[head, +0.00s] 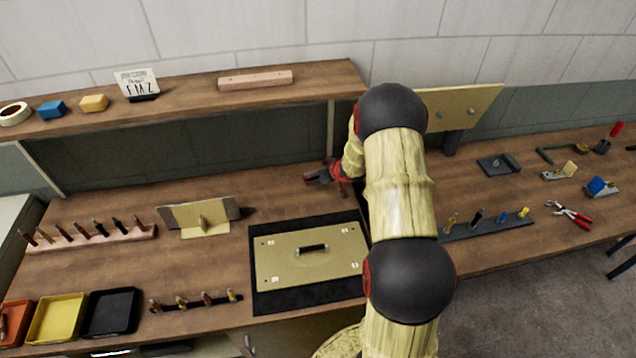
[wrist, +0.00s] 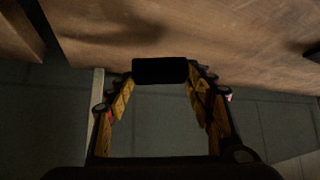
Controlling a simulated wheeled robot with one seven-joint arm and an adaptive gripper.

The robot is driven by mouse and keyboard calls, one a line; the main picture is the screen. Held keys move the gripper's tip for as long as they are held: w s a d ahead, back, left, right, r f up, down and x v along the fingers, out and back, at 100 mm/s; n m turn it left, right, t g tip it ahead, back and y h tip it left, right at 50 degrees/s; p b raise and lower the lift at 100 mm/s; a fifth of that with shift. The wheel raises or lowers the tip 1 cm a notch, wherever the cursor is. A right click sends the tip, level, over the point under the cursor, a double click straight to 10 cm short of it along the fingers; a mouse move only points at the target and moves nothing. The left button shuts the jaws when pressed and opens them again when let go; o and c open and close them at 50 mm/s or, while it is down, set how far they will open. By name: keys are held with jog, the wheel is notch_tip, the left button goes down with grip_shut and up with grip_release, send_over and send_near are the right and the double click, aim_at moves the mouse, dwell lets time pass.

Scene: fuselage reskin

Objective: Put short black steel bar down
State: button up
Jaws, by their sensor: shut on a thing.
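The short black steel bar (wrist: 160,70) is clamped between the fingertips of my gripper (wrist: 160,78) in the wrist view. It lies crosswise, one end at each finger. Wooden bench surface shows just beyond it; I cannot tell whether the bar touches the wood. In the head view my gripper (head: 318,177) is low over the back of the wooden bench (head: 290,198), behind the tan panel and left of my arm. The bar cannot be made out clearly there.
A tan panel with a black handle (head: 311,248) lies on a black mat (head: 262,298) in front of my gripper. An angled plate stand (head: 203,220) is to the left. A wooden shelf (head: 190,100) runs above the bench's back. Bare bench lies between stand and gripper.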

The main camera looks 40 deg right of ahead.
jog(key=shift+w+d+f+b, duration=0.2)
jog(key=shift+f+b, duration=0.2)
jog(key=shift+f, duration=0.55)
jog(key=shift+w+d+f+b, duration=0.1)
jog(key=shift+d+f+b, duration=0.2)
jog(key=shift+f, duration=0.65)
jog(key=shift+a, duration=0.1)
jog(key=shift+f, duration=0.2)
jog(key=o, duration=1.7)
jog(key=shift+s, duration=0.1)
jog(key=shift+r, duration=0.1)
